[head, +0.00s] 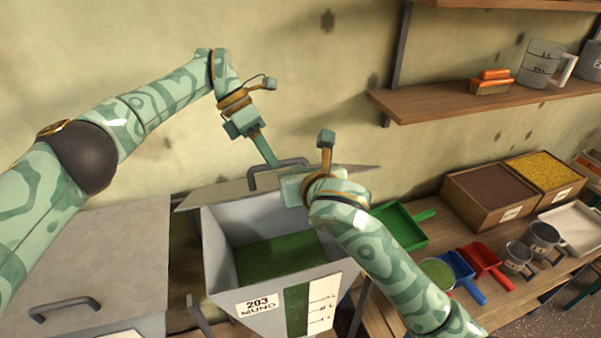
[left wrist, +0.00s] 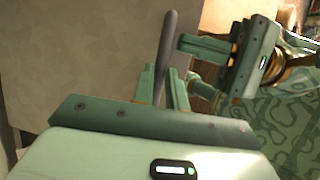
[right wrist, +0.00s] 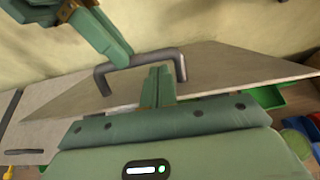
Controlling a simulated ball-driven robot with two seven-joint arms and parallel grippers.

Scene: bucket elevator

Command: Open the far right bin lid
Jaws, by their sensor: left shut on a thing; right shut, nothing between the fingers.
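The bin labelled 203 MUNG (head: 262,306) stands in the middle of the head view, with green contents (head: 275,260) showing inside. Its grey lid (head: 215,193) is raised at the back, uncovering the opening. My left gripper (head: 272,160) is shut on the dark lid handle (head: 294,161). In the left wrist view the handle (left wrist: 168,48) runs between the fingers. My right gripper (right wrist: 157,86) is shut and empty, close to the lid (right wrist: 215,72) just below the handle (right wrist: 140,58). I cannot tell whether it touches the lid.
A neighbouring bin with a closed lid (head: 100,250) is at the left. On the right, a bench (head: 375,318) holds a green scoop (head: 398,228), a red scoop (head: 483,257), metal cups and crates (head: 505,205). A wall shelf (head: 480,97) is above.

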